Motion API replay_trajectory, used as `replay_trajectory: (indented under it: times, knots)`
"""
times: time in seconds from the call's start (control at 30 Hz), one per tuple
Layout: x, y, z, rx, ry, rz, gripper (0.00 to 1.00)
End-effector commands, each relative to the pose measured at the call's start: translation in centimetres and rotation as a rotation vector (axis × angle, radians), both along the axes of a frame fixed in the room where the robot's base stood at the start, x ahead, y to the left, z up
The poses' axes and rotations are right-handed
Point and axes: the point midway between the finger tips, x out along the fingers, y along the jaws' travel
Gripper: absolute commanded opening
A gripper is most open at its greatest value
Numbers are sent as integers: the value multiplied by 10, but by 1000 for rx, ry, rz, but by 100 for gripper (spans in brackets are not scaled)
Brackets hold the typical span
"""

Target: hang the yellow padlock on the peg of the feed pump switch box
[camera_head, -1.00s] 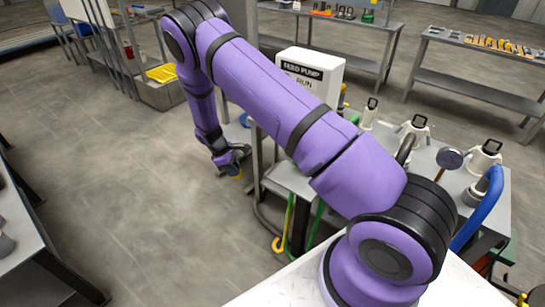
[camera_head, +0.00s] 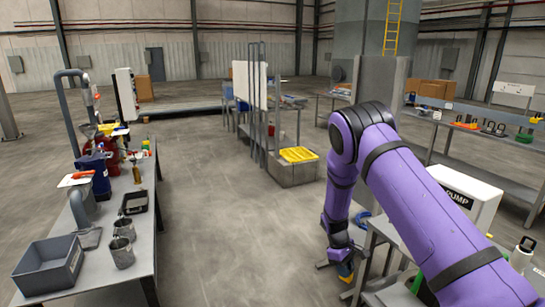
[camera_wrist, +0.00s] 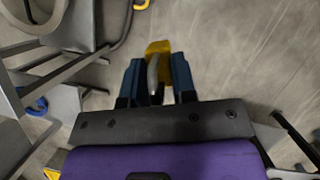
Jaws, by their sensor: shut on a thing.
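My gripper (camera_wrist: 156,82) is shut on the yellow padlock (camera_wrist: 160,47). In the wrist view the padlock's yellow body sticks out past the fingertips, and its grey shackle (camera_wrist: 153,75) lies between the fingers. In the head view my gripper (camera_head: 345,270) hangs low at the lower right, with a bit of yellow at its tip. The feed pump switch box (camera_head: 462,205) is a white box right of my gripper, partly hidden behind my arm, with only "PUMP" readable. Its peg is not visible.
A grey bench (camera_head: 130,212) at left holds a grey bin (camera_head: 48,268), metal cups and bottles. A yellow grate (camera_head: 298,155) tops a low block ahead. Shelves stand at the right. The floor between left bench and my arm is clear.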

Motion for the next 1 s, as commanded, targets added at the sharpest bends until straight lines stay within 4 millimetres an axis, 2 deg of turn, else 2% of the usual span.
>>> replay_trajectory:
  times: [0.03, 0.2, 0.3, 0.43, 0.8, 0.87, 1.0]
  knots:
    - [-4, -4, 14, 3, -8, -91, 0]
    - [-24, -12, 53, 6, -9, -422, 0]
    - [-33, -14, 71, 6, -2, -574, 0]
    - [-41, -14, 85, 5, 7, -695, 0]
    - [-43, -14, 88, 4, 12, -728, 0]
    - [-41, -14, 84, 3, 10, -700, 0]
    - [-30, -10, 60, 1, 0, -520, 0]
